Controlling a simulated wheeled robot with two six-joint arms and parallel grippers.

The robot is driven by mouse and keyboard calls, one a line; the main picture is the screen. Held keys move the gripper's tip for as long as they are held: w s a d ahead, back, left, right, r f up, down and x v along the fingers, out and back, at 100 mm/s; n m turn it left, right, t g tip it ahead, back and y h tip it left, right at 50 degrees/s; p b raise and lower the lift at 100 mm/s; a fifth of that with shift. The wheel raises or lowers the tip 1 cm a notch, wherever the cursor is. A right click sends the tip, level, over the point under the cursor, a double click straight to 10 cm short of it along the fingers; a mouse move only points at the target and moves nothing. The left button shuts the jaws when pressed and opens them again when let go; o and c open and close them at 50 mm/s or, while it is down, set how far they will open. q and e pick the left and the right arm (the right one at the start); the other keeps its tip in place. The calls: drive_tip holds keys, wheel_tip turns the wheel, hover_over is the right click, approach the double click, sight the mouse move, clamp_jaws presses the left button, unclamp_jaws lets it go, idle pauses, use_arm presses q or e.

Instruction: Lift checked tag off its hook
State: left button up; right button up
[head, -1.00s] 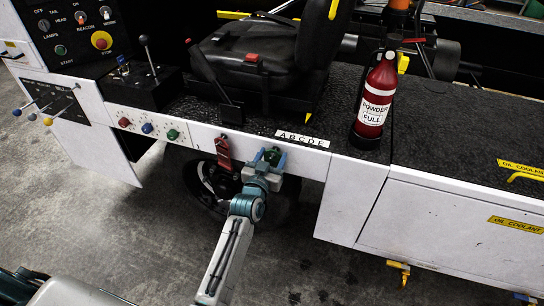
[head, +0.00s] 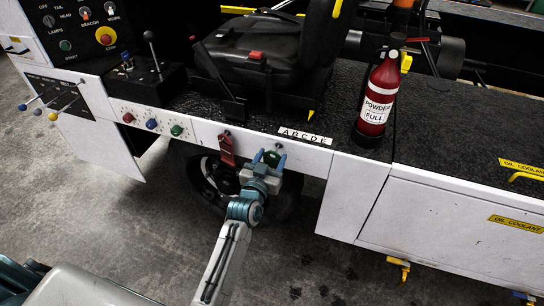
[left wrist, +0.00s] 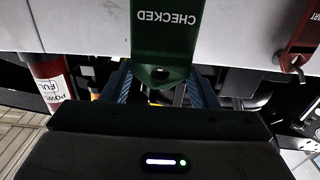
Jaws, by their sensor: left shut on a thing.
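The green checked tag (head: 271,157) is at the white side panel below the seat, just right of a red tag (head: 227,150). In the left wrist view the green tag (left wrist: 165,35) reads CHECKED upside down, with a dark hole near its end. My left gripper (head: 269,161) is shut on the green tag, and its blue fingers (left wrist: 163,88) show on either side of the tag in the left wrist view. I cannot make out the hook at the tag's hole. My right gripper is not in view.
The red tag hangs on its own hook (left wrist: 299,66) close beside the green one. An ABCDE label (head: 305,136) is on the ledge edge to the right. A red extinguisher (head: 377,100) stands on the deck. Coloured buttons (head: 151,124) are to the left.

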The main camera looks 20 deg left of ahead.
use_arm(q)
drive_tip(key=shift+s, duration=0.3)
drive_tip(key=s, duration=0.4)
drive_tip(key=shift+s+a, duration=0.1)
drive_tip(key=shift+s, duration=0.2)
idle(0.5)
